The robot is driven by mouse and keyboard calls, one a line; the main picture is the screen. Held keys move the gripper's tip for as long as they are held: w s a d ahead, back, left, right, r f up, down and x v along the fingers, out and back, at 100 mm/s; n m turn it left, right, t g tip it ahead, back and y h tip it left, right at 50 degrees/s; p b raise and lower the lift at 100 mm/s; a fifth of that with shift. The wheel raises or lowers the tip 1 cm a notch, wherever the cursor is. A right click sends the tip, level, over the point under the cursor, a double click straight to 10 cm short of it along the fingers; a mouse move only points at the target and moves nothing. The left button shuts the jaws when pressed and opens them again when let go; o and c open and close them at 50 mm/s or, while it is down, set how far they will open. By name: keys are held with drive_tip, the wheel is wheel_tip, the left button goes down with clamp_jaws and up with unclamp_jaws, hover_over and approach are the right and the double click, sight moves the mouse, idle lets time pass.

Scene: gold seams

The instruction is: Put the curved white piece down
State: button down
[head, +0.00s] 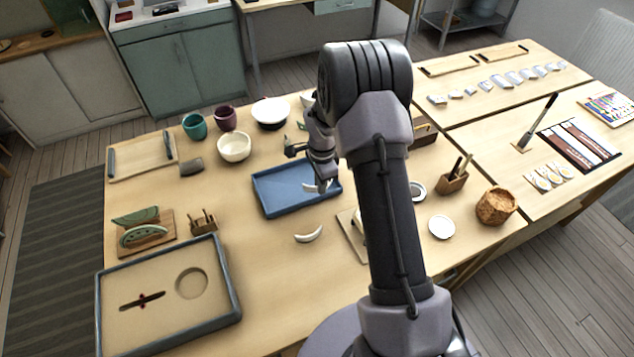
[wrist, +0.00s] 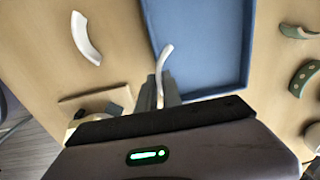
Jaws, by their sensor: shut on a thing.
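My gripper (head: 322,184) is shut on a curved white piece (head: 311,188), pointing down by the right part of the blue tray (head: 272,208). In the wrist view the held piece (wrist: 164,58) stands up from between the fingertips (wrist: 160,88), seen over the tray's left edge. The blue tray (wrist: 212,45) looks empty there. I cannot tell whether the piece touches the tray. A second curved white piece (head: 309,234) lies on the wooden table in front of the tray, and also shows in the wrist view (wrist: 85,38).
Bowls and cups, including a cream bowl (head: 234,147), stand behind the tray. Green curved pieces (head: 143,234) lie at the left near a large sand-coloured tray (head: 230,296). A white disc (head: 442,227) and a brown basket (head: 496,206) are at right. Bare table lies left of the blue tray.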

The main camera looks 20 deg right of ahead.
drive_tip(key=w, duration=0.1)
drive_tip(key=w+d, duration=0.1)
drive_tip(key=w, duration=0.2)
drive_tip(key=shift+d+f, duration=0.15)
drive_tip(key=shift+f, duration=0.15)
wheel_tip(320, 180, down, 4)
drive_tip(key=shift+w+r+b, duration=0.1)
drive_tip(key=shift+r+b, duration=0.1)
drive_tip(key=shift+b, duration=0.75)
drive_tip(key=shift+r, duration=0.1)
drive_tip(key=c, duration=2)
unclamp_jaws()
drive_tip(key=shift+f, duration=0.2)
drive_tip(key=o, duration=0.5)
drive_tip(key=shift+r, duration=0.1)
